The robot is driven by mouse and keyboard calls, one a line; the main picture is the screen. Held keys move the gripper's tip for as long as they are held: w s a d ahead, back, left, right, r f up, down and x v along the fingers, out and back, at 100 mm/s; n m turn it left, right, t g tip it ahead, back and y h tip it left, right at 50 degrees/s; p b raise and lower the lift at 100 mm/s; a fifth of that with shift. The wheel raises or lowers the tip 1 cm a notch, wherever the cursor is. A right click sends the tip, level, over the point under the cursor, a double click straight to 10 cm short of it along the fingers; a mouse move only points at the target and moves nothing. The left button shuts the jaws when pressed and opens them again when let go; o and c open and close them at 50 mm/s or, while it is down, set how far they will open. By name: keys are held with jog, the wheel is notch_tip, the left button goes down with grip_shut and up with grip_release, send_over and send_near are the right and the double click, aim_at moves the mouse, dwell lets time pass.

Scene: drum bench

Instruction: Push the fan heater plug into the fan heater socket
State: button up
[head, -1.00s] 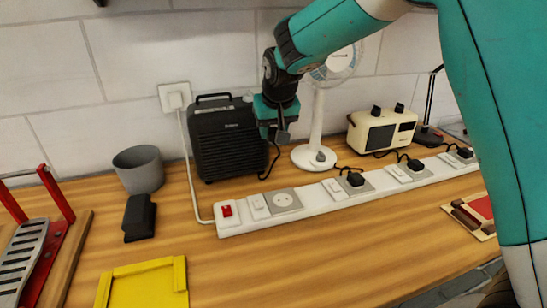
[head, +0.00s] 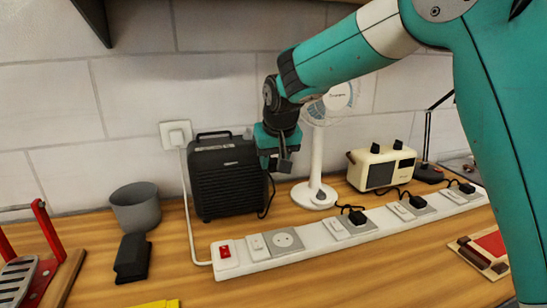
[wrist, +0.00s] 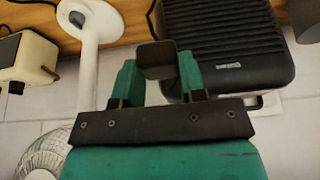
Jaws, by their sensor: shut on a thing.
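My gripper (head: 279,160) is shut on a dark grey plug (head: 284,166), held in the air above the power strip, between the heater and the white fan. In the wrist view the plug (wrist: 156,60) sits between the fingertips (wrist: 157,75). The black fan heater (head: 229,180) stands against the wall, and a dark cord hangs at its right side. The empty round socket (head: 284,241) is on a grey plate near the left end of the white power strip (head: 325,238). The plug is well above it, not touching.
Black plugs (head: 357,216) fill several other sockets of the strip. A white fan (head: 316,170) and cream radio (head: 381,168) stand behind it. A grey cup (head: 136,207) and black block (head: 132,258) are at left.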

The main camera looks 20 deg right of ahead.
jog(key=b, duration=0.9)
send_over(282, 237)
jog(key=s, duration=0.1)
jog(key=shift+s+f, duration=0.1)
jog(key=shift+f, duration=4.85)
jog(key=shift+f, duration=0.35)
jog(key=shift+f+b, duration=0.95)
jog(key=shift+f, duration=0.7)
jog(key=shift+f, duration=0.75)
jog(key=o, duration=1)
jog(key=shift+r, duration=0.1)
